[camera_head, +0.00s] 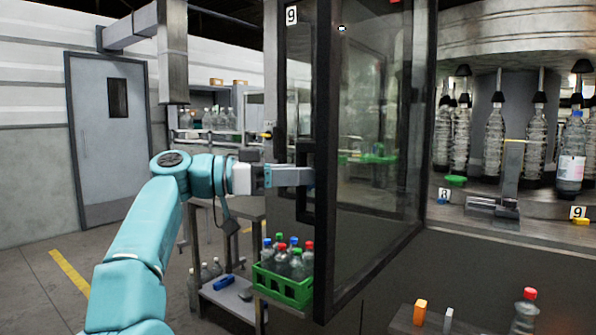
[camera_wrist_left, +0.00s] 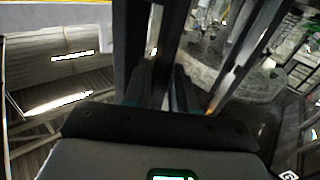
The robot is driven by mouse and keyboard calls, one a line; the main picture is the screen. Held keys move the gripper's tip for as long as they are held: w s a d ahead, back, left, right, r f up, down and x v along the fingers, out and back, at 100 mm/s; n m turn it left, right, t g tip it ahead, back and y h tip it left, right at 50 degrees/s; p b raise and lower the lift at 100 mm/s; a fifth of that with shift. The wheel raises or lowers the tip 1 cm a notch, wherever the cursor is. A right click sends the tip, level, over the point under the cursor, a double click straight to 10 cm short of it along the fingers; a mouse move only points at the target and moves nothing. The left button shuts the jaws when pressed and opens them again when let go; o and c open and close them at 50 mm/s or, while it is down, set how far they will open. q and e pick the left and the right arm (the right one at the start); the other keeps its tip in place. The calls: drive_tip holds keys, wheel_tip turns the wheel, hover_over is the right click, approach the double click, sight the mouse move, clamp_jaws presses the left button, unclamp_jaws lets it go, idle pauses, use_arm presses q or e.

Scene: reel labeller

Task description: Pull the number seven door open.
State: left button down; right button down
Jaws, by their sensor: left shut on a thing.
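A black-framed glass door (camera_head: 375,130) stands swung out at an angle, with the machine's inside showing past its right edge. Its black upright bar handle (camera_head: 304,212) is on the door's left side. My left gripper (camera_head: 308,177) is shut on this handle, its arm reaching in from the left. In the left wrist view, my gripper's fingers (camera_wrist_left: 163,88) are around a dark upright bar, partly hidden by the gripper body. A number 9 label (camera_head: 291,15) is on the frame just left of the door. I can read no seven. My right gripper does not show.
A green crate of bottles (camera_head: 283,285) sits low beside the door. The machine on the right holds hanging clear bottles (camera_head: 494,140) above labels 8 and 9. A red-capped bottle (camera_head: 525,312) stands at lower right. Floor is free at left, before a grey door (camera_head: 108,150).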

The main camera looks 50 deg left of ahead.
use_arm(q)
drive_tip(key=shift+w+a, duration=0.15)
drive_tip(key=c, duration=1.2)
unclamp_jaws()
drive_tip(key=shift+w+f, duration=0.1)
drive_tip(key=shift+w, duration=0.05)
drive_tip(key=shift+c, duration=0.2)
drive_tip(key=shift+a, duration=0.1)
drive_tip(key=p+v, duration=0.3)
drive_tip(key=v, duration=1.3)
drive_tip(key=shift+s+p, duration=0.3)
drive_tip(key=shift+p, duration=0.05)
